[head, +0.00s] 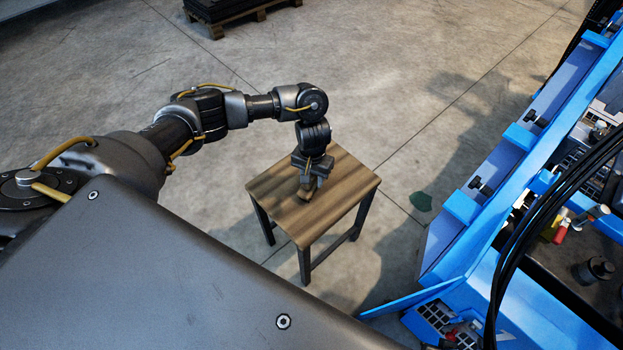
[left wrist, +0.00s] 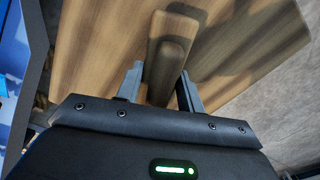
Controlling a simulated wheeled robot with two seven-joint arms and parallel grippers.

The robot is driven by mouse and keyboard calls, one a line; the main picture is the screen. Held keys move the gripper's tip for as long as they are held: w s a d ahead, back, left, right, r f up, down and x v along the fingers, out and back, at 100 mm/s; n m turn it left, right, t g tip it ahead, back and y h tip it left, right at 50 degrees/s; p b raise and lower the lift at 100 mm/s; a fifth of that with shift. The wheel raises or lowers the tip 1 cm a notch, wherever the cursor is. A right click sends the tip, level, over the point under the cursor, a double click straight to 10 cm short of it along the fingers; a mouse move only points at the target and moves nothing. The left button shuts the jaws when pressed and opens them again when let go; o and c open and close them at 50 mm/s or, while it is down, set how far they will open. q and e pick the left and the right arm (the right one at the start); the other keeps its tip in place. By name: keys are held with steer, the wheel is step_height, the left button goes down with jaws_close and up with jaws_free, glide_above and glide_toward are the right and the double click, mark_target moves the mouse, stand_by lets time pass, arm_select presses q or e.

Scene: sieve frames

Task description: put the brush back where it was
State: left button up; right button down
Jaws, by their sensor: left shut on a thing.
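The brush (left wrist: 172,52) is a brown wooden piece with a raised grip, seen between the jaws of my left gripper in the left wrist view. My left gripper (left wrist: 160,88) is shut on it. In the head view, my left gripper (head: 309,182) points down over the wooden stool (head: 331,207), and the brush (head: 305,194) shows small below it, at the stool top. The bristles are hidden, and I cannot tell whether the brush touches the top. My right gripper is not in view.
A blue machine (head: 480,205) with black cables (head: 533,215) stands on the right. A pallet (head: 240,14) with a dark load is at the back. The rest of the stool top is clear.

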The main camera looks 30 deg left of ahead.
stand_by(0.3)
arm_select(q)
steer(key=o, duration=0.9)
steer(key=shift+o, duration=0.2)
steer(key=shift+r, duration=0.25)
step_height(320, 180, up, 5)
steer(key=p, duration=0.3)
steer(key=shift+r+p, duration=0.2)
steer(key=shift+p, duration=0.1)
step_height(320, 180, up, 6)
steer(key=p, duration=0.2)
steer(key=shift+f+p, duration=0.2)
steer(key=shift+p, duration=0.1)
steer(key=shift+r, duration=0.3)
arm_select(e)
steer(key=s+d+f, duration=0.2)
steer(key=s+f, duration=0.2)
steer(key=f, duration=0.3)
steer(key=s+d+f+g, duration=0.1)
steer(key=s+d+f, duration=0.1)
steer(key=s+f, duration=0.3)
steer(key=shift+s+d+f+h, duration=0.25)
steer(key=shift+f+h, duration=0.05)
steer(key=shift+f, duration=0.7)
